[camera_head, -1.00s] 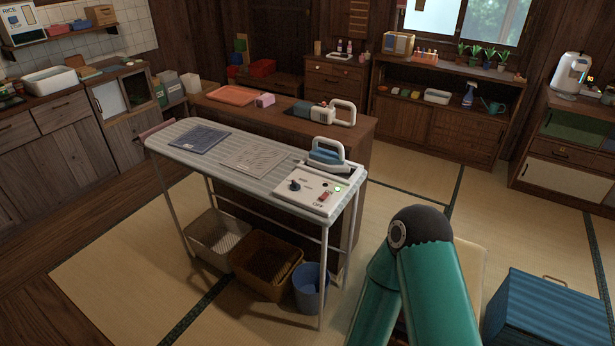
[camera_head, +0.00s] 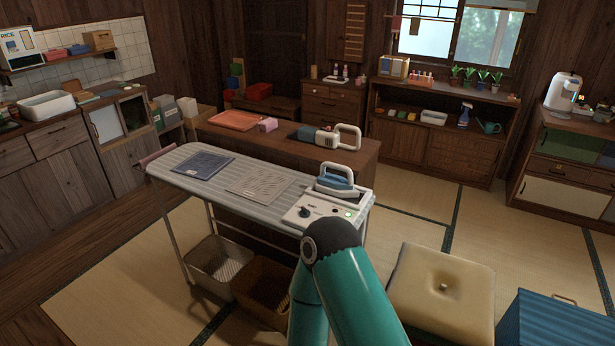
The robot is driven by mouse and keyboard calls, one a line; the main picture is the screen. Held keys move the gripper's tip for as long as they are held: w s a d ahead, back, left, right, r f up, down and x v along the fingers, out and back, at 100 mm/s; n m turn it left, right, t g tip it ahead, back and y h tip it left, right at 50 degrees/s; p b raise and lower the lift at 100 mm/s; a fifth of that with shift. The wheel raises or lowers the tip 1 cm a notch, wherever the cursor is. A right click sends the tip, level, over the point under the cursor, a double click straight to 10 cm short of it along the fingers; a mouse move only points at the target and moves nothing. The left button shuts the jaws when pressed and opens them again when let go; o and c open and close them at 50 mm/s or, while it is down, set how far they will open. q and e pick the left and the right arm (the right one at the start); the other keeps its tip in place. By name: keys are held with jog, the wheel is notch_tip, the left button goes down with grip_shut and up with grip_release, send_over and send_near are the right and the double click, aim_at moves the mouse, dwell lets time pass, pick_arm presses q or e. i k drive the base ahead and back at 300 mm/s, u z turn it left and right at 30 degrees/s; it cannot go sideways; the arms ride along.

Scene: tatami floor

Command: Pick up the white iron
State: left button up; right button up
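A white iron (camera_head: 336,184) with a blue lower body and an arched white handle sits at the right end of the striped ironing board (camera_head: 270,205). It rests behind a white control box (camera_head: 318,211) with a dark knob and a lit green light. Another white-handled appliance (camera_head: 335,137) with a grey end stands on the wooden counter behind the board. A teal link of my arm rises from the bottom and bends just in front of the board's right end, hiding part of the control box.
A dark blue cloth (camera_head: 204,164) and a printed sheet (camera_head: 259,184) lie on the board. Baskets (camera_head: 262,287) stand beneath it. A cream cushioned stool (camera_head: 442,290) and a blue chest (camera_head: 553,320) are at the lower right. Tatami behind the stool is clear.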

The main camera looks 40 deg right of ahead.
aim_at(332, 186)
jog(key=i, duration=1)
jog(key=z, duration=0.85)
jog(key=i, duration=0.55)
jog(key=z, duration=0.35)
jog(key=k, duration=0.9)
jog(key=z, duration=0.15)
jog(key=i, duration=0.9)
jog(key=u, duration=0.05)
